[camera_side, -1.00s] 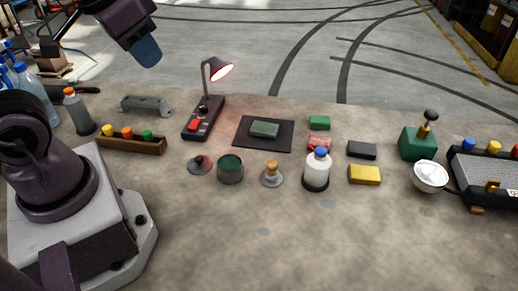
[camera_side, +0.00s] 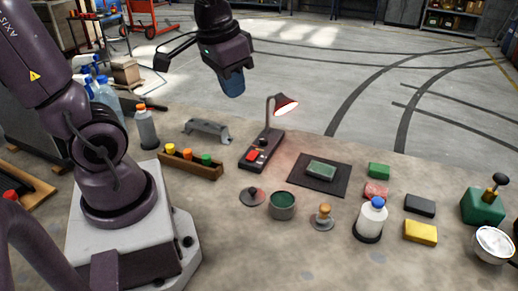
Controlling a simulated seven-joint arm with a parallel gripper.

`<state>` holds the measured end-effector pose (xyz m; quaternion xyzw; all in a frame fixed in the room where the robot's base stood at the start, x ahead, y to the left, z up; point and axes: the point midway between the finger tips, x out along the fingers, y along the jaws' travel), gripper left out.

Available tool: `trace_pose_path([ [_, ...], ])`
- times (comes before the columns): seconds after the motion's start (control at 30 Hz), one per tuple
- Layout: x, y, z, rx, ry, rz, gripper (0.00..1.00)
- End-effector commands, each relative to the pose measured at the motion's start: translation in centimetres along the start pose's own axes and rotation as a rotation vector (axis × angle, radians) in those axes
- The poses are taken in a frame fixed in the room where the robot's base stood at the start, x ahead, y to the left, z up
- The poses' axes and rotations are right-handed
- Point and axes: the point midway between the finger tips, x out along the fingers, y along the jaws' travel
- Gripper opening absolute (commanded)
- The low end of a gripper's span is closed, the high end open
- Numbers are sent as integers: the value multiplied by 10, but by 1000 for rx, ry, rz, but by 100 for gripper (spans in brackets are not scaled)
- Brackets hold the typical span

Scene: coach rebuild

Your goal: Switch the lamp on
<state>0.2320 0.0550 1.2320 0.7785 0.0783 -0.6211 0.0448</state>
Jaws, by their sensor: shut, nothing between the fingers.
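The lamp (camera_side: 270,118) stands on the table near its far edge, left of the dark mat. It has a dark base (camera_side: 261,150) with a red switch (camera_side: 254,156) on its near part, a thin neck and a red-rimmed shade (camera_side: 287,104) turned to the right. The shade's inside looks bright, and a faint reddish tint lies on the table beside it. My gripper (camera_side: 233,86), with a blue end, hangs in the air up and to the left of the shade, apart from it. It is shut and empty.
A wooden rack (camera_side: 190,168) with coloured caps and a grey bracket (camera_side: 207,130) lie left of the lamp. A green block sits on the dark mat (camera_side: 305,184). A round tin (camera_side: 283,206) and a white bottle (camera_side: 372,217) stand nearer.

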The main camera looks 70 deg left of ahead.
Motion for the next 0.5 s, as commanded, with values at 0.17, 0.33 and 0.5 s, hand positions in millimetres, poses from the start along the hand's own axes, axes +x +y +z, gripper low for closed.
trace_pose_path([
  [0.17, 35, -32, -24, 37, -116, -9, 0],
  [0.33, 73, -65, -42, 141, -202, 17, 0],
  [0.5, 118, -100, -55, 302, -260, 72, 0],
])
